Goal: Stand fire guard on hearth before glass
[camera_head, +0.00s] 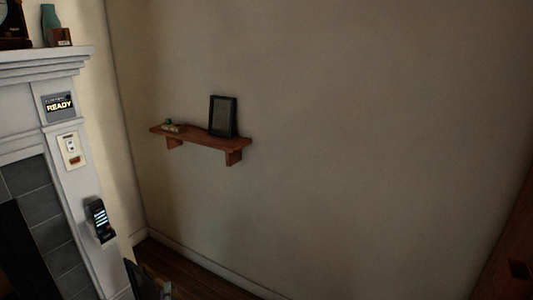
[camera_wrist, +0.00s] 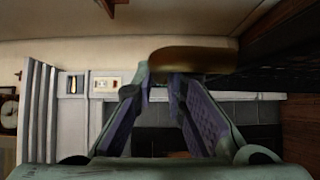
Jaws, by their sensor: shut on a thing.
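My gripper (camera_wrist: 160,92) shows in the wrist view, with its fingers closed on a rounded brass-coloured piece. This appears to be part of the fire guard (camera_wrist: 190,60). A dark, mesh-like panel (camera_wrist: 275,52) extends to the right of it, but most of the guard is out of view. Beyond the fingers are the fireplace's grey tiles (camera_wrist: 252,111) and dark opening (camera_wrist: 158,142). In the head view, the tiled surround (camera_head: 45,205) and part of the dark opening (camera_head: 15,255) stand at the far left. I cannot make out the hearth or the glass clearly.
A wooden shelf (camera_head: 200,138) with a picture frame (camera_head: 223,116) juts from the wall. Dark floor (camera_head: 195,280) shows below.

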